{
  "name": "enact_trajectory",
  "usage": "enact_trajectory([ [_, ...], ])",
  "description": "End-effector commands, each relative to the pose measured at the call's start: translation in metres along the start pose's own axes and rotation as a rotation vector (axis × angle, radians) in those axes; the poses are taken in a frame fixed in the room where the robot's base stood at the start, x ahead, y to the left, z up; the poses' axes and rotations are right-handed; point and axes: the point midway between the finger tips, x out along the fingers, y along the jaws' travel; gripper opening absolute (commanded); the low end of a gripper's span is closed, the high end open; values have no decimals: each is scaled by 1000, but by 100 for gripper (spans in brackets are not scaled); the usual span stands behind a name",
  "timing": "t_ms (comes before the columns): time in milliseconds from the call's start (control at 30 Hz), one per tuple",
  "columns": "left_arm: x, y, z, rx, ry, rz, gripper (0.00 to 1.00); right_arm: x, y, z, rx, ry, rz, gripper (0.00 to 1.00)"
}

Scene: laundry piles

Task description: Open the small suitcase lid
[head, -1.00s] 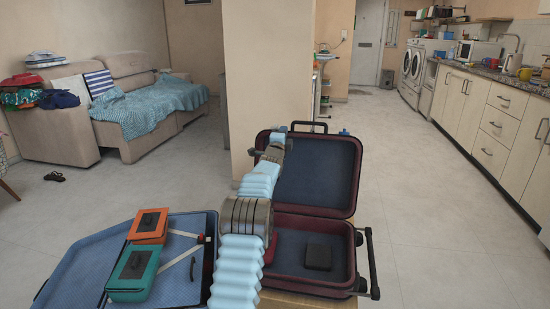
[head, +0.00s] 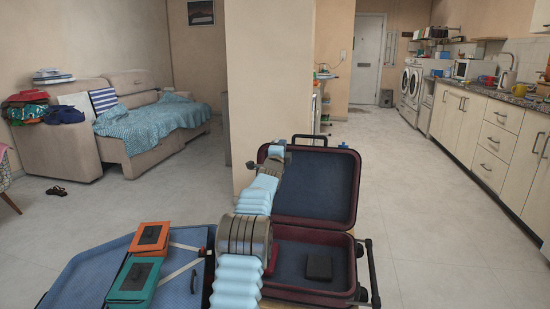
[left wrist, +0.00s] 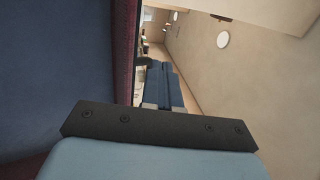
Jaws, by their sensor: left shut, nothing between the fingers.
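The small suitcase (head: 317,232) stands open in the head view, dark red outside with a dark blue lining. Its lid (head: 316,190) stands upright at the back. A small black item (head: 319,267) lies in the base. My left gripper (head: 277,150) is at the upper left corner of the lid, its fingers shut with nothing held. I cannot tell whether it touches the lid. My arm hides the left side of the suitcase. In the left wrist view, the lid's blue lining (left wrist: 55,65) and red rim (left wrist: 124,50) are close on the left. My right gripper is not in view.
A blue tray-like case (head: 85,270) at the lower left holds an orange box (head: 151,238) and a teal box (head: 134,279). A pillar (head: 290,70) rises behind the suitcase. Kitchen cabinets (head: 480,130) line the right. The floor (head: 440,210) between is clear.

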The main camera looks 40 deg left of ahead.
Motion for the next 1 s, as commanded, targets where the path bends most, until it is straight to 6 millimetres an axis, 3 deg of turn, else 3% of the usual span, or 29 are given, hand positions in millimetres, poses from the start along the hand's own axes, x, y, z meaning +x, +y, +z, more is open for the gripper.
enact_trajectory([
  [500,-73,-40,0,-4,0,-5,0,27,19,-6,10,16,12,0],
  [700,-84,-46,0,-1,1,-3,0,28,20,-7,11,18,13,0],
  [1000,-84,-47,0,-1,0,-4,0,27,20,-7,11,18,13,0],
])
